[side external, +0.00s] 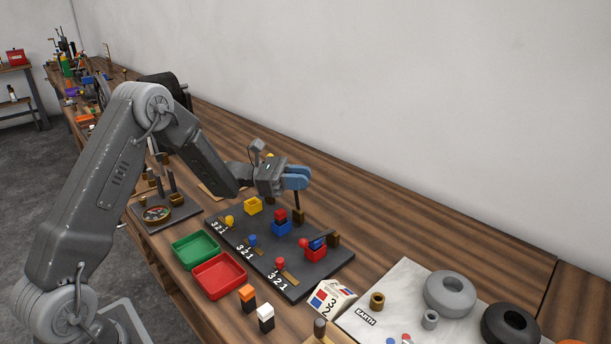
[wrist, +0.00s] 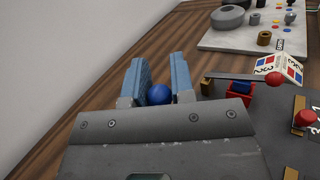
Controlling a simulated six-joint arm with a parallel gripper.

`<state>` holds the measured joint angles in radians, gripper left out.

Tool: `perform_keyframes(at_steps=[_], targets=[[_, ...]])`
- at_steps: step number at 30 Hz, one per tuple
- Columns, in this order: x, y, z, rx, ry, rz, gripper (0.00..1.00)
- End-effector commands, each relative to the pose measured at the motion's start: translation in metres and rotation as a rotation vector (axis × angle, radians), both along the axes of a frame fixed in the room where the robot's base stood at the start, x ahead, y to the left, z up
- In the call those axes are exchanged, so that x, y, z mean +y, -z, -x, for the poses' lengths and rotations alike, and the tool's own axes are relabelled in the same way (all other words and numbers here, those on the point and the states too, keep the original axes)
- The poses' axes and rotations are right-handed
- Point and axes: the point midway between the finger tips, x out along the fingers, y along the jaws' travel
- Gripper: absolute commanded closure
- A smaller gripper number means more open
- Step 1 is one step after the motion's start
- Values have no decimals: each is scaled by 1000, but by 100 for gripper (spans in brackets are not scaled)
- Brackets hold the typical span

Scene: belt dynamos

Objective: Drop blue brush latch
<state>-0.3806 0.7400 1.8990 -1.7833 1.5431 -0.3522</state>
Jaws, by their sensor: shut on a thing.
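My gripper (side external: 293,180), with blue fingers, is above the far side of the dark board (side external: 318,283). In the wrist view my gripper (wrist: 156,85) is shut on the blue latch's round knob (wrist: 158,94). In the side view the fingers hide the knob, and the dark lever (side external: 297,200) stands nearly upright below them, down to a brass block (side external: 298,217). The blue brush holder (side external: 281,229) is in front of that block, with a red piece (side external: 280,215) showing in its top.
The red latch knob (side external: 304,243) is down, its lever lying across the red holder (side external: 316,254). A yellow knob (side external: 269,155) shows behind my gripper, and the yellow holder (side external: 253,205) stands open to the left. Green (side external: 195,250) and red (side external: 219,275) trays lie in front.

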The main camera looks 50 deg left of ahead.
Motion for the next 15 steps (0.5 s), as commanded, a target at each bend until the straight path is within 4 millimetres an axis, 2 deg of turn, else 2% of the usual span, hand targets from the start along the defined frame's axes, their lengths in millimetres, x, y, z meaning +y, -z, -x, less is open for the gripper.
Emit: perform_keyframes(at_steps=[15], targets=[[0,13,48,2,4,2,100]])
